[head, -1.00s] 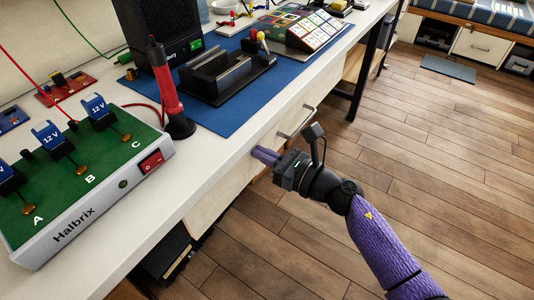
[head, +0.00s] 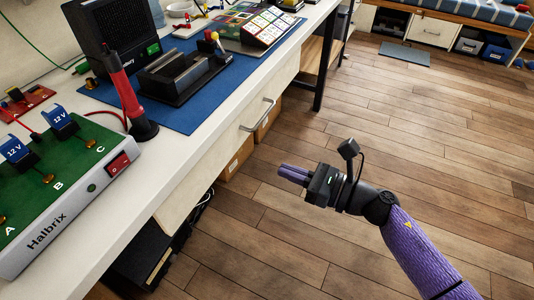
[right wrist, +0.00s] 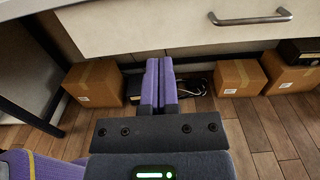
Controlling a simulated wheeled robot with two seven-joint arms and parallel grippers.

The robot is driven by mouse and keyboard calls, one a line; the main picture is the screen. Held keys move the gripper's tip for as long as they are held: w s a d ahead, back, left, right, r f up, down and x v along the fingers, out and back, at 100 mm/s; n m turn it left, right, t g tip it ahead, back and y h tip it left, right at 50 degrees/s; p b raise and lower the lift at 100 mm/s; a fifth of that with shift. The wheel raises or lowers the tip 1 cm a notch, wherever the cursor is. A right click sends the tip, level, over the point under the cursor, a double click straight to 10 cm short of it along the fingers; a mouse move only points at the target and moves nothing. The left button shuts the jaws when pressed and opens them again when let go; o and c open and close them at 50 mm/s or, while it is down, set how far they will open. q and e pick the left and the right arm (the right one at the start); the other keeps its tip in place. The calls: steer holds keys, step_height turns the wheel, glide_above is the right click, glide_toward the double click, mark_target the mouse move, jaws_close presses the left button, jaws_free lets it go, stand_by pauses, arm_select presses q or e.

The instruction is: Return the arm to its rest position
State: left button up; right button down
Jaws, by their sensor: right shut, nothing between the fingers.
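My right gripper (head: 280,172) is out over the wooden floor, to the right of the workbench, in the head view. Its purple fingers are together with nothing between them. The fingers point left toward the bench and are clear of its front. In the right wrist view the closed fingers (right wrist: 159,84) point at the space under a drawer. My left gripper does not show in either view.
The workbench top (head: 205,148) runs along the left, with a Halbrix power box (head: 70,200), a soldering iron (head: 125,95) and a black vise-like block (head: 185,75). A drawer handle (head: 258,115) sticks out. Cardboard boxes (right wrist: 95,82) stand beneath. The floor (head: 420,140) is open.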

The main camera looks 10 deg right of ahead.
steer(key=s+d+f+m+t+h, duration=0.1)
steer(key=s+d+f+m+h, duration=0.3)
steer(key=f+m, duration=0.55)
steer(key=s+d+f+m+t+h, duration=0.15)
steer(key=d+f+m+h, duration=0.3)
steer(key=f+m, duration=0.55)
steer(key=s+d+f+m+g+h, duration=0.4)
steer(key=s+f+m+h, duration=0.1)
steer(key=s+f+m, duration=0.7)
steer(key=s+f+m+g+h, duration=0.1)
steer(key=s+f+m+g, duration=0.35)
steer(key=s, duration=1.15)
steer(key=s+f+m+g+h, duration=0.15)
steer(key=s+m+g, duration=0.55)
steer(key=s, duration=0.9)
arm_select(q)
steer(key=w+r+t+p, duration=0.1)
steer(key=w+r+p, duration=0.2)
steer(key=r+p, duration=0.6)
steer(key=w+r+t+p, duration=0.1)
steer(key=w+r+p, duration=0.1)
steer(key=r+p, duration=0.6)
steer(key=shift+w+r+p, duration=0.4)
steer(key=shift+p, duration=0.7)
arm_select(e)
steer(key=w+r+m+t, duration=0.1)
steer(key=w+r+t, duration=0.1)
steer(key=r, duration=1.7)
steer(key=shift+w+a, duration=0.15)
steer(key=shift+w, duration=0.5)
